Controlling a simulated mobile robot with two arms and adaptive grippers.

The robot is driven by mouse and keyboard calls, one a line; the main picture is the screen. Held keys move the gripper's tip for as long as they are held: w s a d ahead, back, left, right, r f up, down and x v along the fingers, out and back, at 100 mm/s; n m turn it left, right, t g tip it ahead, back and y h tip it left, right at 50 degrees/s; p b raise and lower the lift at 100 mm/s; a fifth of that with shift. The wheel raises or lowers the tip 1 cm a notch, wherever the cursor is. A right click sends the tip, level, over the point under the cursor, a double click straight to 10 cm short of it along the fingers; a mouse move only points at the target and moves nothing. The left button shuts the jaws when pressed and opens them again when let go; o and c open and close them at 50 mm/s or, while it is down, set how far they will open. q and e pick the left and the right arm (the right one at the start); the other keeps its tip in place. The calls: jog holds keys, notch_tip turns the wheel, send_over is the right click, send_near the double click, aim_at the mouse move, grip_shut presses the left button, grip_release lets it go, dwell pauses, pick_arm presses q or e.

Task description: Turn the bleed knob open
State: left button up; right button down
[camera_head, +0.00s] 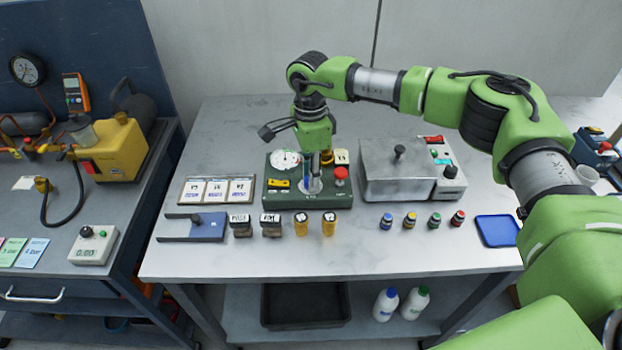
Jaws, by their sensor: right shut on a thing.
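My right gripper (313,168) points straight down over the dark green box (320,203) in the middle of the table. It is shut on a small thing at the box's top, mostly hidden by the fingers. A pale, bluish cylinder (313,185) shows just below the fingertips. The box carries a white dial gauge (285,160) at the back left, a yellow label (279,184) at the left and a red knob (341,173) at the right. I cannot tell for certain which part is the bleed knob. My left gripper is not in view.
A grey metal box (395,178) with a black knob stands right of the green box. Several small bottles (409,220) and a blue tray (497,231) sit towards the front right. A card holder (216,190) lies at the left. The table's back left is clear.

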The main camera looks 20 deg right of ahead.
jog(key=m+b, duration=0.2)
jog(key=m, duration=0.3)
jog(key=shift+m, duration=0.3)
jog(key=shift+r+m+b, duration=0.1)
jog(key=shift+m+b, duration=0.65)
jog(key=shift+m, duration=1.55)
jog(key=c, duration=1.8)
grip_release()
jog(key=r, duration=1.2)
jog(key=shift+w+d, duration=0.1)
jog(key=shift+d, duration=0.1)
